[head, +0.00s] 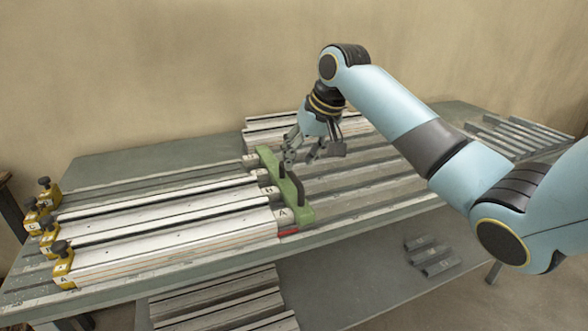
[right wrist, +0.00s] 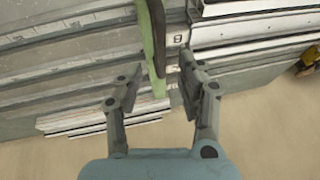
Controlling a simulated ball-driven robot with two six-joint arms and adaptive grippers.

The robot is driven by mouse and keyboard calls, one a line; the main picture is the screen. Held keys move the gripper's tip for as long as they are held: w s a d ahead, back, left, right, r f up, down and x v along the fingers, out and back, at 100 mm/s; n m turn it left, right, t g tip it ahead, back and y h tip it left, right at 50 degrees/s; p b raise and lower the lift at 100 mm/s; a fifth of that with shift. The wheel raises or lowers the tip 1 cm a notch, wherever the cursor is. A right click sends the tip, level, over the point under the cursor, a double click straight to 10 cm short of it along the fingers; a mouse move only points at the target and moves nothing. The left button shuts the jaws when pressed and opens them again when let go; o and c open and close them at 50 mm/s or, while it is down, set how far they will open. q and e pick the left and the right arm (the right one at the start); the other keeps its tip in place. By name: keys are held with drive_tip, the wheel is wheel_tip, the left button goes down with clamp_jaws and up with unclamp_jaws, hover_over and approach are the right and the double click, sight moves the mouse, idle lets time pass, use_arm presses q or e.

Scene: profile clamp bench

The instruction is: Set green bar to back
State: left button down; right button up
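The green bar (head: 293,215) lies across the right ends of the white profiles on the bench, with dark upright handles on it. It also shows in the right wrist view (right wrist: 147,38), at the top middle. My right gripper (head: 304,152) is above the bar's back end in the head view. In the right wrist view the gripper (right wrist: 157,80) is open, and the bar's end reaches between its spread fingers. I cannot tell whether either finger touches it. My left gripper is not in view.
White profiles (head: 165,215) lie left of the bar, with yellow clamps (head: 63,268) at their left ends. End labels include A and B. A small red patch (head: 288,233) shows at the bar's front end. Grey rails (head: 350,190) continue right. A wall stands behind the bench.

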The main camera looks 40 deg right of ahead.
sight(292, 172)
drive_tip(key=x, duration=0.4)
drive_tip(key=shift+w+f, duration=0.1)
drive_tip(key=shift+f, duration=0.1)
clamp_jaws()
